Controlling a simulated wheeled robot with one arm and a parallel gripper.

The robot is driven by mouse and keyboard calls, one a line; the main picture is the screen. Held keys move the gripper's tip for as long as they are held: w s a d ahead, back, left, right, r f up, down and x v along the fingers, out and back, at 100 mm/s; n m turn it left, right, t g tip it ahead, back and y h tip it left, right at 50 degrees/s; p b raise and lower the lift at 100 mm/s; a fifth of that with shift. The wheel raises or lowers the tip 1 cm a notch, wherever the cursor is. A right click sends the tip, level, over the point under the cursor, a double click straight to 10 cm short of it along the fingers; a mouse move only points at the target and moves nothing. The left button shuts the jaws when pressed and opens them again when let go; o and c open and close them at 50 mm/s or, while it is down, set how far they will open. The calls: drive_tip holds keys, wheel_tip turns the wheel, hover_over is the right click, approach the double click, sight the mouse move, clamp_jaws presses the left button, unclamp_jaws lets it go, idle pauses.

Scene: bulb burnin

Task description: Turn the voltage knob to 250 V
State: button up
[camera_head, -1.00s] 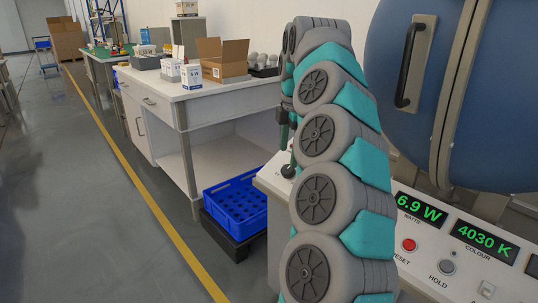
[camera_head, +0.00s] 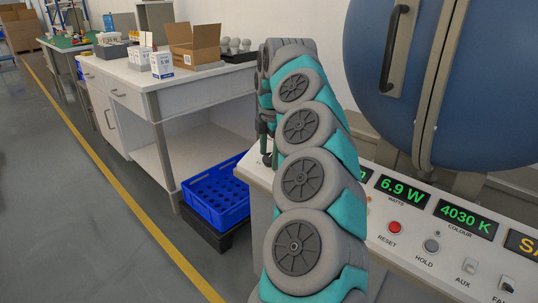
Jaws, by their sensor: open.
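The control panel (camera_head: 398,252) stands below the blue sphere in the camera_head view. No voltage knob can be made out on its visible part. The panel's left part is largely covered by my own arm. Its displays read 6.9 W (camera_head: 395,191) and 4030 K (camera_head: 466,218). Part of what looks like my gripper (camera_head: 267,150) shows at the left edge of my arm, over the panel's left end. Its fingertips are mostly hidden, and I see nothing held in it. I cannot tell whether it touches anything.
A red RESET button (camera_head: 394,227) and a HOLD button (camera_head: 431,245) sit on the panel. The blue sphere (camera_head: 490,90) rises behind. A white bench (camera_head: 130,80) with a cardboard box (camera_head: 193,45) stands left, a blue crate (camera_head: 218,192) below. The floor at left is clear.

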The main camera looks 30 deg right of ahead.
drive_tip(key=shift+f, duration=0.2)
clamp_jaws()
idle(0.6)
